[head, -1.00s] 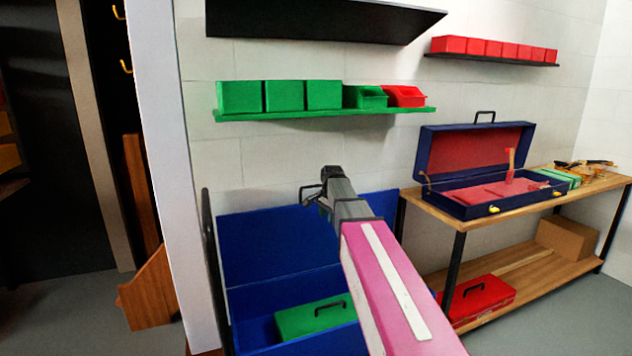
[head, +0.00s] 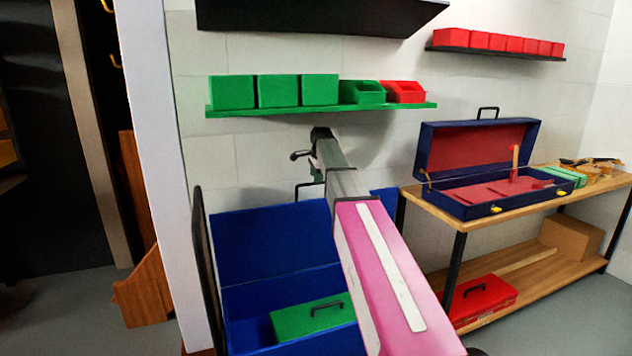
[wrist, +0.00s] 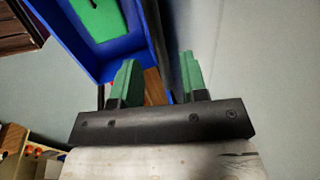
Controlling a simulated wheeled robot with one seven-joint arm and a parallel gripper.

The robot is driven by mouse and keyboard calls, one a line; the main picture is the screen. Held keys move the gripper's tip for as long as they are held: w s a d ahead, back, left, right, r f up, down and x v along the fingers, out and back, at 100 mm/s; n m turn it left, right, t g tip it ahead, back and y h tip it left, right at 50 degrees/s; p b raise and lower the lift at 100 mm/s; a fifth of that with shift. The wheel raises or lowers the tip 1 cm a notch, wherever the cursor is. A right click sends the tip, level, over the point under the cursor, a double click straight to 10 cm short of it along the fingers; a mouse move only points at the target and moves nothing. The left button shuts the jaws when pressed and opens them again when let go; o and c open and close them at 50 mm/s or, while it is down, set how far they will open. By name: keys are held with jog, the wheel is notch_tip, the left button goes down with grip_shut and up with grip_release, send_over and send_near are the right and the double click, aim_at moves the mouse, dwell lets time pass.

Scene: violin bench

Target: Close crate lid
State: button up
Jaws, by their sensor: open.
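The blue crate (head: 240,308) stands low at the centre left in the head view. Its blue lid (head: 262,245) stands open, upright along the back, with a black handle (head: 300,188) at its top edge. My gripper (head: 304,155) is above the lid's top edge, in front of the wall. In the wrist view its two green fingers (wrist: 158,84) are apart, with nothing held. The crate's blue wall (wrist: 85,62) shows beyond them at upper left. My arm hides part of the lid and crate.
A green case (head: 300,318) lies inside the crate. A green shelf (head: 320,109) with bins hangs above my gripper. A wooden bench (head: 430,208) with an open blue violin case (head: 470,202) stands at right. A white post (head: 170,180) stands at left.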

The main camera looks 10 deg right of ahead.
jog(key=shift+x, duration=1.35)
grip_shut()
jog(key=shift+s, duration=0.15)
